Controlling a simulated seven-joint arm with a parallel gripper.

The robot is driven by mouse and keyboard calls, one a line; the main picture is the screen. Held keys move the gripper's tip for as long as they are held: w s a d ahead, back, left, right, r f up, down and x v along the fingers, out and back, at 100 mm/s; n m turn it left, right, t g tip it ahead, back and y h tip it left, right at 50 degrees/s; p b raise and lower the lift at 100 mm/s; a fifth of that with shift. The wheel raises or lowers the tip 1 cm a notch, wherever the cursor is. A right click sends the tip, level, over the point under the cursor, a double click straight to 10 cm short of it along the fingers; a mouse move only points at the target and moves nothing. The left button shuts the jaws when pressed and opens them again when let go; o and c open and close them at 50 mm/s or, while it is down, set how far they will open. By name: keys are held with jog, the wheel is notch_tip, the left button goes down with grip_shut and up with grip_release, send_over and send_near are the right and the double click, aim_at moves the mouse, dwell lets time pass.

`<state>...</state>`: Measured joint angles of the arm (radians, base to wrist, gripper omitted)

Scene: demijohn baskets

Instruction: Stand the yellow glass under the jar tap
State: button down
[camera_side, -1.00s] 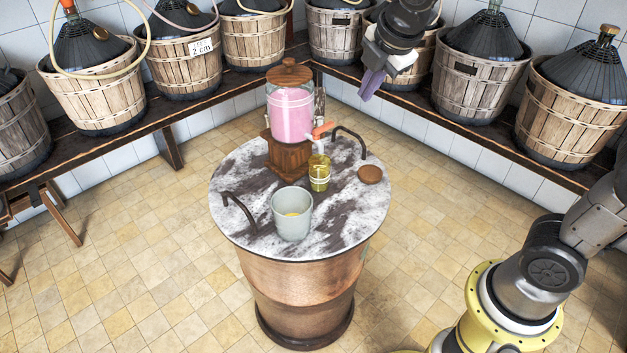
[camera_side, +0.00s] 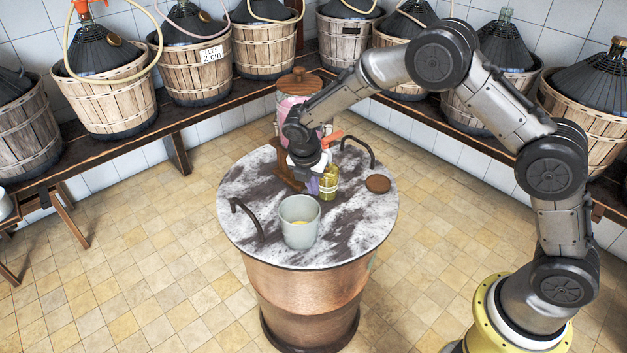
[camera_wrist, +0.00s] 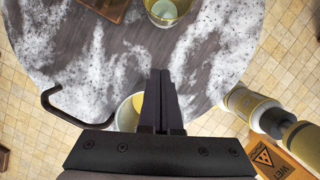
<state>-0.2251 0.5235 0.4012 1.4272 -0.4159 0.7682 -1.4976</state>
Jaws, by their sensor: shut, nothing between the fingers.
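The yellow glass (camera_side: 329,184) stands upright on the marble table top, close below the jar's orange tap handle (camera_side: 333,136); it also shows at the top of the wrist view (camera_wrist: 166,10). The pink-filled jar (camera_side: 289,105) has a wooden lid and a wooden base (camera_wrist: 108,7), and my arm hides much of it. My gripper (camera_side: 313,187) is low over the table, beside the glass on its left in the side view. Its fingers (camera_wrist: 160,76) are shut and empty. The tap's spout is hidden, so its exact position over the glass cannot be told.
A grey-green bucket (camera_side: 299,226) stands at the front of the round table (camera_side: 353,232). A wooden disc (camera_side: 378,184) lies at right. Dark curved handles (camera_side: 244,215) rise at the sides. Basketed demijohns line benches behind. An orange sign (camera_wrist: 276,158) stands on the floor.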

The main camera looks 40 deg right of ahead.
aim_at(324, 183)
jog(key=x, duration=0.6)
jog(key=shift+w+d+f, duration=0.1)
jog(key=shift+d+f, duration=0.15)
jog(key=shift+d, duration=0.05)
jog(key=shift+w+d+r, duration=0.1)
jog(key=shift+w+d, duration=0.15)
jog(key=shift+d, duration=0.25)
jog(key=shift+w+d+r, duration=0.1)
jog(key=shift+w+d, duration=0.2)
jog(key=shift+d, duration=0.25)
jog(key=shift+w+d, duration=0.25)
jog(key=shift+d, duration=0.3)
jog(key=shift+d, duration=0.1)
jog(key=shift+w+d, duration=0.4)
jog(key=shift+d, duration=0.4)
